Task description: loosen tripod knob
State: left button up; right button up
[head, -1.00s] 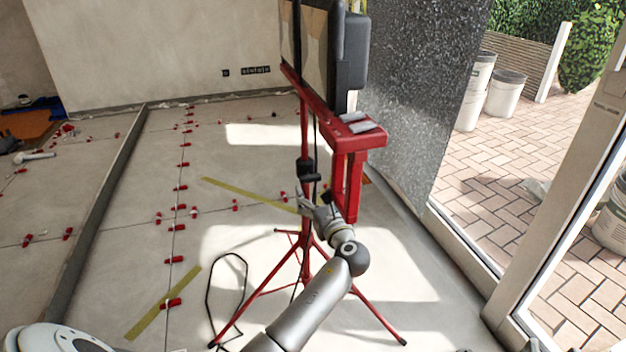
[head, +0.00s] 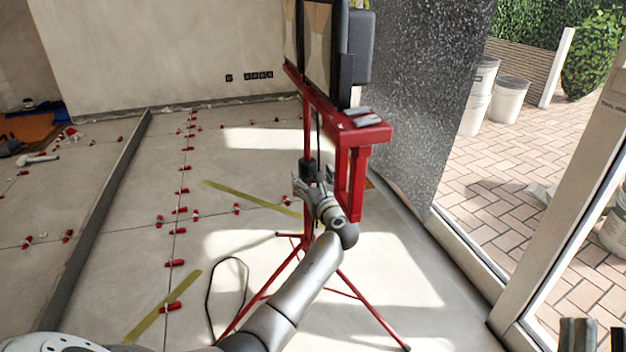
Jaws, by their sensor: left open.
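The red tripod (head: 291,265) stands on the tiled floor on splayed legs and carries a lamp with a dark housing (head: 357,50). A black clamp or collar (head: 309,167) sits on its upright pole; the knob itself cannot be made out apart from it. My left gripper (head: 311,183) is open, right at this collar, and its fingers overlap it in the picture. I cannot tell whether they touch it. Grey and dark parts at the bottom right corner (head: 578,335) look like the tips of my right gripper, mostly cut off.
A black cable (head: 210,290) loops on the floor beside the tripod. Red levelling wedges (head: 175,263) line the tile joints. A speckled slab (head: 415,100) leans to the right, near the door frame (head: 560,235). White buckets (head: 508,98) stand outside.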

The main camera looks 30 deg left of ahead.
pick_arm(q)
jog(key=c, duration=1)
jog(key=shift+c, duration=0.2)
